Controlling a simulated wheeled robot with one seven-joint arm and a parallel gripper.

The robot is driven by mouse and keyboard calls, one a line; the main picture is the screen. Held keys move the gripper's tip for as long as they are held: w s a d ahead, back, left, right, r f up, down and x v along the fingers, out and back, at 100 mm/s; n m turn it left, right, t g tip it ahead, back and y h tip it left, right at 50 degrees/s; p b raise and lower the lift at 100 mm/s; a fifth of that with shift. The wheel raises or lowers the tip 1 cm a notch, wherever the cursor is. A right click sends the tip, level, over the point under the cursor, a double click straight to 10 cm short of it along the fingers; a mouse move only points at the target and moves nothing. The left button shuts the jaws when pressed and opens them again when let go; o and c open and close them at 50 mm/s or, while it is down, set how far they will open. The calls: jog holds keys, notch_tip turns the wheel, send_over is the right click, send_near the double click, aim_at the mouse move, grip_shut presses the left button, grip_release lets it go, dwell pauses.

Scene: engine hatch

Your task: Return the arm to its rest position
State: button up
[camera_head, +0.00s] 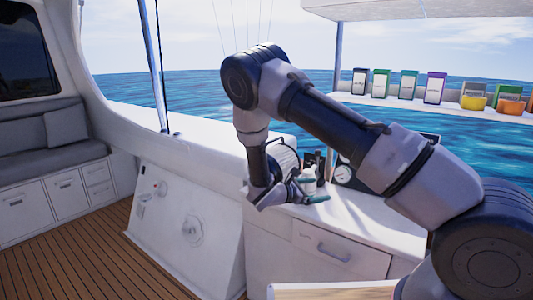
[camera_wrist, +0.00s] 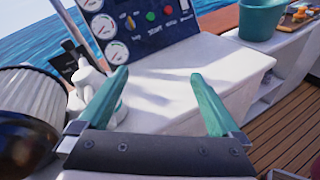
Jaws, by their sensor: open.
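My gripper (camera_head: 309,191) is at the end of my arm, low over the white counter in the head view. In the wrist view my gripper (camera_wrist: 160,80) shows two teal fingers spread wide apart with nothing between them. Bare white counter top (camera_wrist: 225,65) lies beyond and below the fingers. My arm arches from the lower right of the head view up to an elbow and down to the counter.
A white bottle (camera_wrist: 92,80) stands close to the left finger, beside a ribbed cylinder (camera_wrist: 32,95). A gauge and button panel (camera_wrist: 145,22) is behind. A teal bucket (camera_wrist: 261,18) is at the upper right. A shelf (camera_head: 425,107) holds several boxes.

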jog(key=s+d+r+m+g+y, duration=0.45)
jog(key=s+r+m, duration=0.2)
jog(key=r, duration=0.25)
jog(key=s+d+r+m+g+y, duration=0.3)
jog(key=s+d+r+m, duration=0.25)
jog(key=r+m, duration=0.35)
jog(key=s+a+r+m+t+y, duration=0.3)
jog(key=s+r+m+t+y, duration=0.3)
jog(key=s+r, duration=1)
notch_tip(320, 180, up, 2)
jog(key=m+y, duration=0.1)
jog(key=m, duration=0.2)
jog(key=shift+s+y, duration=0.3)
jog(key=shift+y, duration=0.05)
jog(key=shift+t, duration=0.25)
